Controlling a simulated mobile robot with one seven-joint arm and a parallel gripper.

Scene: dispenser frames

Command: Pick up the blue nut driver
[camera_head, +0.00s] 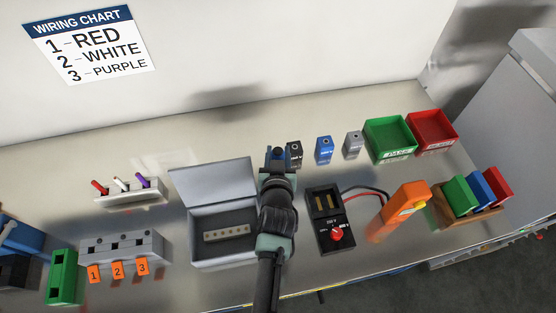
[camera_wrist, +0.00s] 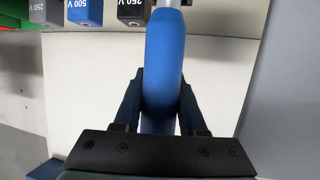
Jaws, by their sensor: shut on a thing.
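The blue nut driver (camera_wrist: 165,65) shows in the wrist view as a smooth blue handle with a bit of pale metal shaft at the top edge. My gripper (camera_wrist: 160,95) is shut on the handle, one dark finger on each side. In the head view my gripper (camera_head: 278,155) is over the back part of the table, just left of the black block; the driver is mostly hidden there by my gripper and arm. The driver's far end is cut off by the wrist view's edge.
Black (camera_head: 295,150), blue (camera_head: 324,150) and grey (camera_head: 353,143) voltage blocks stand close by. An open metal box (camera_head: 178,238) is left of my arm; a black meter (camera_head: 325,215) with leads is right. Green (camera_head: 390,155) and red (camera_head: 433,145) bins stand at the back right.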

